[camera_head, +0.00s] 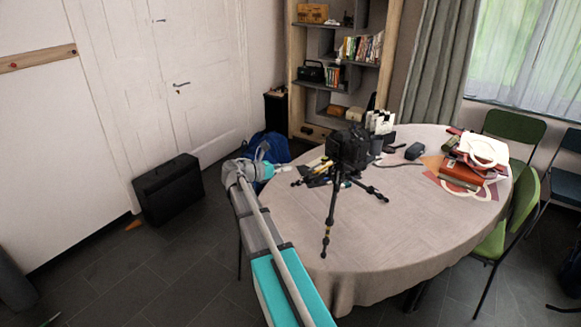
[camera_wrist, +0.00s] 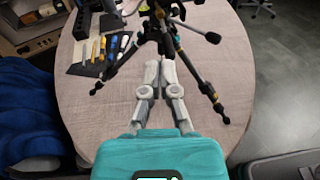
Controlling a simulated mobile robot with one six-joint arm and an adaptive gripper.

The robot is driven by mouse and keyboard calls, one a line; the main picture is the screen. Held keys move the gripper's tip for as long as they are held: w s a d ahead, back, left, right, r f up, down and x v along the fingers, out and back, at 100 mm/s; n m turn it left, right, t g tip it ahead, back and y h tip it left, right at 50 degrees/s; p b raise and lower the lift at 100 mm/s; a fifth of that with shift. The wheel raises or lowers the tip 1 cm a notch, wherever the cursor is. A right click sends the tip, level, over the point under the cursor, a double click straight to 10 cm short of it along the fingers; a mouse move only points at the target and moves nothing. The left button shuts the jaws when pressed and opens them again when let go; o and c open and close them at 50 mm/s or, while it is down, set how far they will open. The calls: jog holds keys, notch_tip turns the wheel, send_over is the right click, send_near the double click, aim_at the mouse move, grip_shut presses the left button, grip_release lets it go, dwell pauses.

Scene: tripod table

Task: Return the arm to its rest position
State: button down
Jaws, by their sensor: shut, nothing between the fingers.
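My arm reaches from the bottom of the head view up to the left edge of the round table (camera_head: 390,235). My gripper (camera_head: 284,167), with its teal body, is at that edge, pointing right toward a black tripod with a camera (camera_head: 347,150). In the wrist view my gripper (camera_wrist: 160,64) is shut and empty. Its grey fingers lie over the pale tabletop (camera_wrist: 85,112), pointing between the legs of the tripod (camera_wrist: 196,70). I cannot tell how far the fingertips are from the tripod.
Pens and tools (camera_wrist: 102,48) lie on a dark mat left of the tripod. Books and papers (camera_head: 468,165) lie on the table's right side. Green chairs (camera_head: 508,215) stand at right. A blue bag (camera_head: 270,146) and black case (camera_head: 168,188) are on the floor.

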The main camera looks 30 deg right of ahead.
dwell(0.6)
jog(key=s+a+f+m+y, duration=0.4)
jog(key=s+a+m+y, duration=0.1)
jog(key=a, duration=0.6)
jog(key=s+a+f+m+t+y+p, duration=0.1)
jog(key=s+a+f+m+y, duration=0.4)
jog(key=a, duration=0.6)
jog(key=s+a+f+m+y, duration=0.4)
jog(key=s+a+m+y, duration=0.2)
jog(key=a, duration=0.5)
jog(key=shift+s+f+m+t+p, duration=0.2)
jog(key=shift+s+m+t+p, duration=0.15)
jog(key=shift+s, duration=0.75)
